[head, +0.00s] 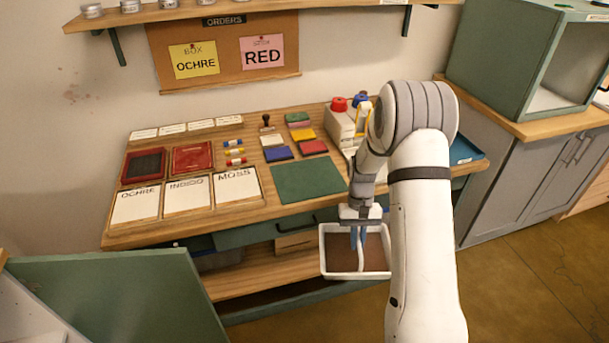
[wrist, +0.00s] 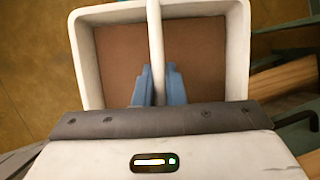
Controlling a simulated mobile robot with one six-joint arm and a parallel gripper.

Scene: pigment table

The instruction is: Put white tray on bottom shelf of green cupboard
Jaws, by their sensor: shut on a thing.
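The white tray (head: 323,262) hangs in my gripper (head: 359,240) in front of the table, with a brown floor inside and a handle bar across its middle. In the wrist view the white tray (wrist: 84,62) fills the upper middle, and the blue fingers of my gripper (wrist: 158,80) are shut on its handle bar. A green cupboard (head: 495,58) with an open front stands on the counter at the upper right. Another green panel (head: 120,295), which may be a cupboard door or side, is at the lower left with a pale interior beside it. I cannot tell which one is the task's cupboard.
The wooden work table (head: 290,222) holds cards, stamp pads, coloured blocks and a green mat (head: 308,180). Below it are a green drawer front and a wooden lower shelf (head: 245,277). Grey cabinets (head: 520,180) stand at the right. The floor (head: 545,275) at the lower right is clear.

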